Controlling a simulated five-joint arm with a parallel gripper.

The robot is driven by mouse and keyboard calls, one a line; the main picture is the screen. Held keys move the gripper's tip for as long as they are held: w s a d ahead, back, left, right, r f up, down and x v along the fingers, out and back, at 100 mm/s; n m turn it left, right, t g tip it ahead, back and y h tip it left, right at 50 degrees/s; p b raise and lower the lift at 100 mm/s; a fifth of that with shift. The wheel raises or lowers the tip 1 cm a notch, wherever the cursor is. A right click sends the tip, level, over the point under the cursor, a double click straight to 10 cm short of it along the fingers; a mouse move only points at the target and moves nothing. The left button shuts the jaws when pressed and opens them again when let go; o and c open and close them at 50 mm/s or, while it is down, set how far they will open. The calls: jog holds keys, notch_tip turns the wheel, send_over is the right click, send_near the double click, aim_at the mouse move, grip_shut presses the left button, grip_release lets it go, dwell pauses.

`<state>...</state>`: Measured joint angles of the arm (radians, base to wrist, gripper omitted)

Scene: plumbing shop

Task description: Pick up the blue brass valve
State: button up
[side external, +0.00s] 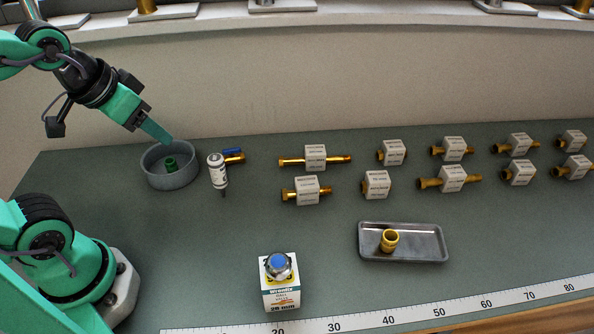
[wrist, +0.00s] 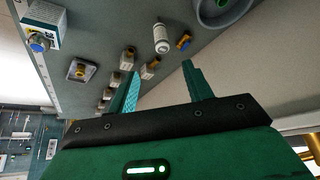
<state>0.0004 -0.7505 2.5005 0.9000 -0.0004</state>
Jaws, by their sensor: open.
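The brass valve with a blue lever (side external: 235,157) lies on the grey-green bench, partly hidden behind a white bottle. It also shows in the wrist view (wrist: 184,40), beside the bottle and beyond my fingertips. My gripper (side external: 158,133) is raised above and behind the grey round bowl, to the left of the valve. In the wrist view its two fingers (wrist: 160,80) are spread apart with nothing between them.
The bowl (side external: 171,181) holds a green piece. Several labelled brass fittings (side external: 314,157) lie to the right. A box with a blue-faced fitting (side external: 281,292) and a metal tray (side external: 425,242) with a brass piece stand nearer the front.

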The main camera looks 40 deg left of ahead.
jog(key=shift+c, duration=0.3)
jog(key=m+g, duration=0.5)
jog(key=m, duration=0.2)
send_over(231, 149)
notch_tip(231, 149, down, 15)
jog(key=shift+r, duration=0.2)
jog(key=shift+w+a+f+g, duration=0.1)
jog(key=shift+w+f+g, duration=0.05)
jog(key=shift+f+g, duration=0.2)
jog(key=shift+f, duration=1.3)
jog(key=shift+f, duration=0.1)
jog(key=shift+f, duration=2.55)
